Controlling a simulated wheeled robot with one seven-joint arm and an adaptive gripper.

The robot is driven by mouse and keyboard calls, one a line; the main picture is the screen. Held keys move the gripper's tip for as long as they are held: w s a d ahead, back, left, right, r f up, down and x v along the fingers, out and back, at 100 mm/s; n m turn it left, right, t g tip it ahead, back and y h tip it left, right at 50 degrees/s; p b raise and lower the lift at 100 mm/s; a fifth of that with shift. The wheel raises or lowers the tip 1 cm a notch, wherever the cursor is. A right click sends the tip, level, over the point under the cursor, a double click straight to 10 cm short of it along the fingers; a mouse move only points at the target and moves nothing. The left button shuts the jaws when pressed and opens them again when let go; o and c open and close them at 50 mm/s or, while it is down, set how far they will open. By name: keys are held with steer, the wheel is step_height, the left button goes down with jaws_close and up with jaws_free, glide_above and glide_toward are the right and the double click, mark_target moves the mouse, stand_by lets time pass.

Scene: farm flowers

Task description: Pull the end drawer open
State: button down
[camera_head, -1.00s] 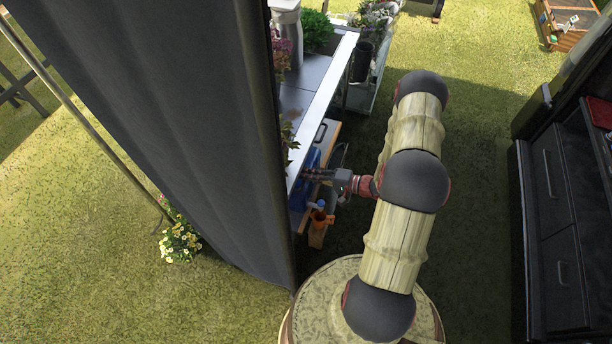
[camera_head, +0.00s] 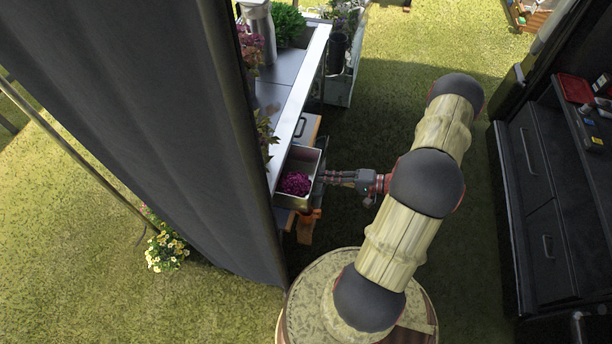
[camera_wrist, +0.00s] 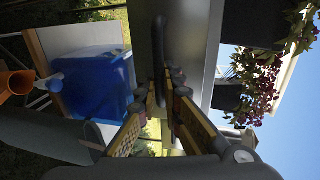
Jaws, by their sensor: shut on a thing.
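The end drawer (camera_head: 303,159) is a metal drawer sticking out from under the counter in the head view, with purple flowers (camera_head: 295,184) inside. My gripper (camera_head: 323,177) is at its front, on the right side. In the wrist view the drawer's pale metal front (camera_wrist: 194,38) stands upright with a dark bar handle (camera_wrist: 159,45) along it. My gripper (camera_wrist: 164,92) has its two fingers on either side of the handle's lower part and is shut on it. The exact contact is partly hidden by the fingers.
A dark cloth panel (camera_head: 150,110) hangs at the left. The steel counter (camera_head: 280,70) carries pots and plants. A blue container (camera_wrist: 92,82) is near the fingers in the wrist view. Dark cabinets (camera_head: 540,210) stand at the right.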

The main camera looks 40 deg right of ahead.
steer(key=f+b+v, duration=0.1)
steer(key=f+v, duration=0.1)
steer(key=v, duration=0.8)
steer(key=shift+s+f, duration=0.15)
steer(key=shift+s, duration=0.1)
steer(key=c, duration=2.3)
jaws_free()
steer(key=shift+d, duration=0.1)
steer(key=v, duration=1.2)
